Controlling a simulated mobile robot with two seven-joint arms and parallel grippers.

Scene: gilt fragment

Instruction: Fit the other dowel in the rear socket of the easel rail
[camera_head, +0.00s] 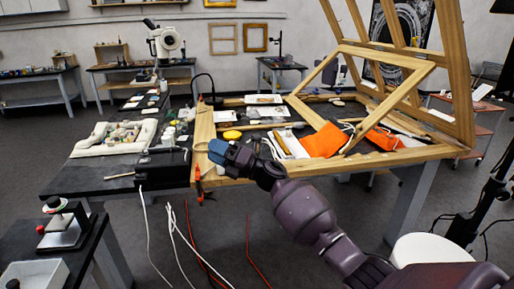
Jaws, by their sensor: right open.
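The wooden easel (385,75) stands on the worktable at the right, with its slanted frame rising out of the top of the view. A pale wooden rail (204,140) runs along the left side of its base; I cannot make out a rear socket in it. A thin wooden rod (250,126) lies across the tabletop behind my gripper; I cannot tell whether it is a dowel. My right gripper (218,151) is open at the rail's near end, its blue-grey tips over the wood. I cannot tell whether it touches anything. My left gripper is not in view.
Orange cloths (325,141) lie under the easel frame. A yellow round lid (232,135) sits behind my gripper. An orange clamp (198,182) hangs at the front edge. A black table (110,175) with a white padded tray (115,138) adjoins on the left. Cables hang below.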

